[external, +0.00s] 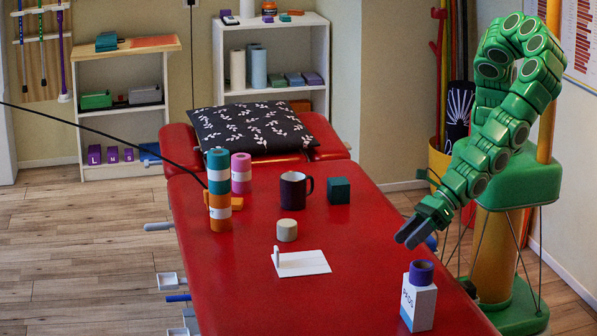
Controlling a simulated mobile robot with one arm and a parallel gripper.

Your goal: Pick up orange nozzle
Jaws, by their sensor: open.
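No clear nozzle shape shows. A small orange thing (237,203) lies on the red treatment table (345,290), partly hidden behind an upright stack of a teal roll (218,165) on an orange roll (220,212). I cannot tell whether it is the nozzle. My gripper (411,238) is open and empty, with its grey fingers pointing down and left over the right edge of the table. It is well to the right of the orange thing, with the mug and the teal cube between them.
A pink roll (241,173), dark mug (293,190), teal cube (339,190), cream cylinder (287,230) and white card (303,263) stand or lie on the table. A white box (418,303) topped by a purple roll (421,272) is below my gripper. A patterned pillow (250,128) lies at the far end.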

